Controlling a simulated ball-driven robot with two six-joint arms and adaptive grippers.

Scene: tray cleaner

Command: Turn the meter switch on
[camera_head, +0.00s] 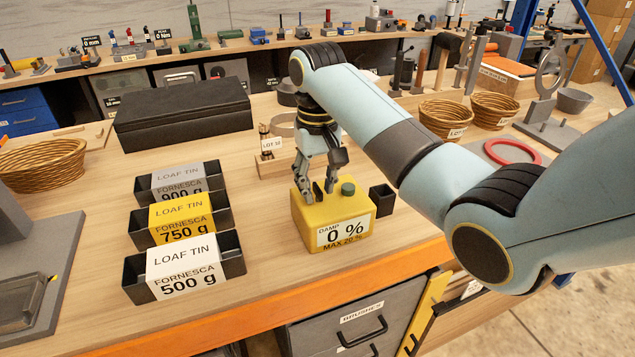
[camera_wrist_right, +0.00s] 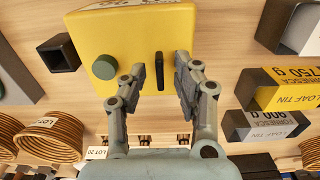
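The yellow damp meter (camera_head: 304,215) stands on the bench, and its front label reads "DAMP 0 % MAX 20 %". A round dark green knob (camera_head: 347,188) sits on its top. In the right wrist view the meter (camera_wrist_right: 120,30) shows from above with the green knob (camera_wrist_right: 105,67) and a thin black switch lever (camera_wrist_right: 159,63). My right gripper (camera_head: 322,188) points down at the meter's top. In the right wrist view its fingers (camera_wrist_right: 162,75) are apart, one on each side of the lever, with gaps showing. My left gripper is not in view.
A small black open box (camera_head: 382,199) stands right beside the meter. Loaf tins labelled 500 g (camera_head: 185,270), 750 g (camera_head: 180,217) and 900 g (camera_head: 178,180) stand to the left. A LOT 32 block (camera_head: 272,160) is behind. Wicker baskets (camera_head: 446,118) are at right.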

